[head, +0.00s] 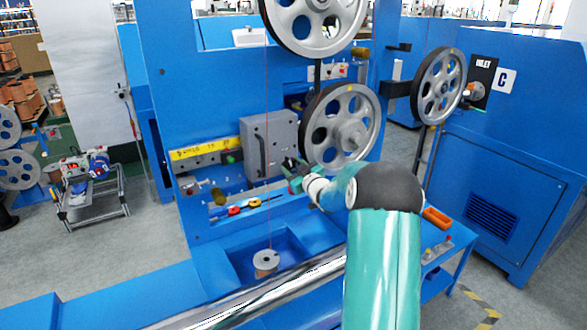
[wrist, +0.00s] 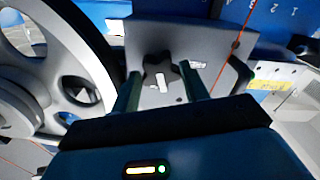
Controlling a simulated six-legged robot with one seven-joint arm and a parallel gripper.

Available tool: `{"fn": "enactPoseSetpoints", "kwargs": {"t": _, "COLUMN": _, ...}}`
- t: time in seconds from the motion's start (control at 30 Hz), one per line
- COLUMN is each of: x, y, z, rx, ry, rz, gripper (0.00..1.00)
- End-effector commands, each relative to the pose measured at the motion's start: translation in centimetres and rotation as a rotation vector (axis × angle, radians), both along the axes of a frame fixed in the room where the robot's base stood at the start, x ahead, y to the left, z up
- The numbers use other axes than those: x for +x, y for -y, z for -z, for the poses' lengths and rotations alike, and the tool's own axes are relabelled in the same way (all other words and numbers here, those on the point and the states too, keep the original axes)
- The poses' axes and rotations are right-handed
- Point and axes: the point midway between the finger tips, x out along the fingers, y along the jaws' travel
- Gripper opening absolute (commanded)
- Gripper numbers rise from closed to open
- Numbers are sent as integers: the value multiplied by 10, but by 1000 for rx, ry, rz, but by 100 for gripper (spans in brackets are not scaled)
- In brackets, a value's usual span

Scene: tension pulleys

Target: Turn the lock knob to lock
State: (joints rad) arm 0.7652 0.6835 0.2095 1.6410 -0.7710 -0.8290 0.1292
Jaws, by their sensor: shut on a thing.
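The lock knob (wrist: 152,64) is dark and star-shaped and sits on a grey plate (wrist: 215,50) in the wrist view. My gripper (wrist: 158,72) has its two green fingers on either side of the knob and is shut on it. In the head view my gripper (head: 290,168) is at the lower right of a grey box-shaped housing (head: 258,138) on the blue machine.
A large spoked pulley (head: 345,105) stands just right of my gripper, and its rim (wrist: 75,30) is close at left in the wrist view. A red wire (head: 267,85) runs down to a spool (head: 265,262). A yellow strip (head: 205,149) is left of the housing.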

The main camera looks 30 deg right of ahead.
Motion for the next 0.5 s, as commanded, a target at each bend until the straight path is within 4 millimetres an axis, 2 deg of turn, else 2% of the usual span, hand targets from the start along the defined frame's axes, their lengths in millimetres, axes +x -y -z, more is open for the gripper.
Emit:
{"fn": "enactPoseSetpoints", "kwargs": {"t": 0.2, "x": -1, "y": 1, "z": 1, "rx": 161, "ry": 9, "rz": 1, "gripper": 22}}
{"fn": "enactPoseSetpoints", "kwargs": {"t": 0.5, "x": -1, "y": 1, "z": 1, "rx": 287, "ry": 15, "rz": 1, "gripper": 22}}
